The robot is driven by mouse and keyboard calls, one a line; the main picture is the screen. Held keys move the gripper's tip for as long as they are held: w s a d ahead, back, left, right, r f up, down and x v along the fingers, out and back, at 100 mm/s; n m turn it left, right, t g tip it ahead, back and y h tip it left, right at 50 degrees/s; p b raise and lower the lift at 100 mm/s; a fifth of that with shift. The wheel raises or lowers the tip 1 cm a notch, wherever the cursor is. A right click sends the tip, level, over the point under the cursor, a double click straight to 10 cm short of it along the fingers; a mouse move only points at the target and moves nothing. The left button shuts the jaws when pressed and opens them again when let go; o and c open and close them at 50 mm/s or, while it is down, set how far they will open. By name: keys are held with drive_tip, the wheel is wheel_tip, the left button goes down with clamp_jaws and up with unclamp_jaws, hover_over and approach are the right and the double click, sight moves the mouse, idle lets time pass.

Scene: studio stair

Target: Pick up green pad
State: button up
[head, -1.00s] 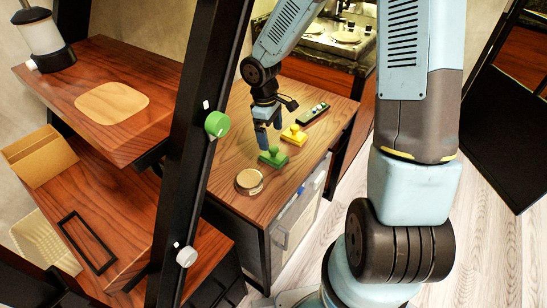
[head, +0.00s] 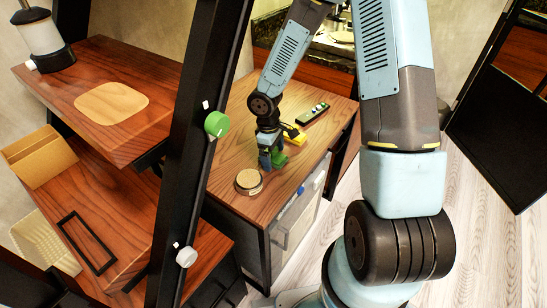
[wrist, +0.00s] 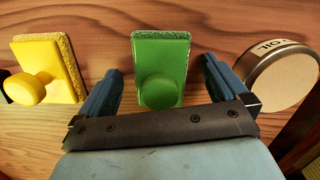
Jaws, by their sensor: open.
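The green pad (wrist: 160,65) has a round knob on top and lies on the wooden counter. In the wrist view it sits between the two open fingers of my gripper (wrist: 160,90), with a gap on each side. In the head view my gripper (head: 270,158) is low over the counter, and only part of the green pad (head: 280,159) shows beside the fingers.
A yellow pad (wrist: 55,70) lies to the left in the wrist view, and a round tin marked OIL (wrist: 283,78) lies to the right. In the head view a dark strip with buttons (head: 312,114) lies farther back. A black post (head: 195,130) stands left of the counter.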

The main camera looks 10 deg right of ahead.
drive_tip(key=shift+c, duration=0.4)
drive_tip(key=c, duration=1)
drive_tip(key=shift+c, duration=0.3)
drive_tip(key=shift+r, duration=0.5)
wheel_tip(320, 180, up, 2)
drive_tip(key=shift+r, duration=0.2)
drive_tip(key=s+d+r, duration=0.2)
drive_tip(key=s+r, duration=0.7)
drive_tip(key=s, duration=0.4)
drive_tip(key=shift+s+r, duration=0.3)
drive_tip(key=shift+s, duration=0.05)
